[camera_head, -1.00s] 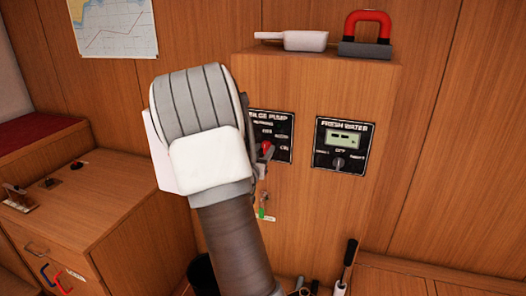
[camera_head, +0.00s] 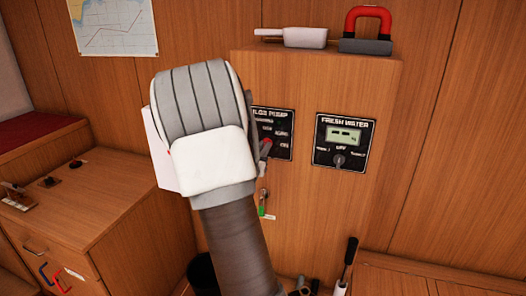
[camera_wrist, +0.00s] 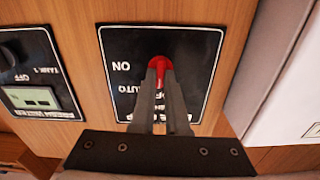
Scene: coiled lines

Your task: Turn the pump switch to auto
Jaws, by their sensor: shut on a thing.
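The bilge pump panel (camera_head: 284,126) is a black plate on the wooden cabinet front, partly hidden by my wrist in the head view. It also shows upside down in the wrist view (camera_wrist: 205,55), with ON and AUTO readable to the left of the switch and another label partly covered by my fingers. The red pump switch (camera_wrist: 159,64) sits on this panel. My gripper (camera_wrist: 160,80) is shut on the red switch, its two grey fingers on either side of it. The fingers hide much of the switch, so its exact setting is hard to tell.
A fresh water panel (camera_head: 344,143) with a display and dark knob is just right of the pump panel. A key with a green tag (camera_head: 262,207) hangs below.

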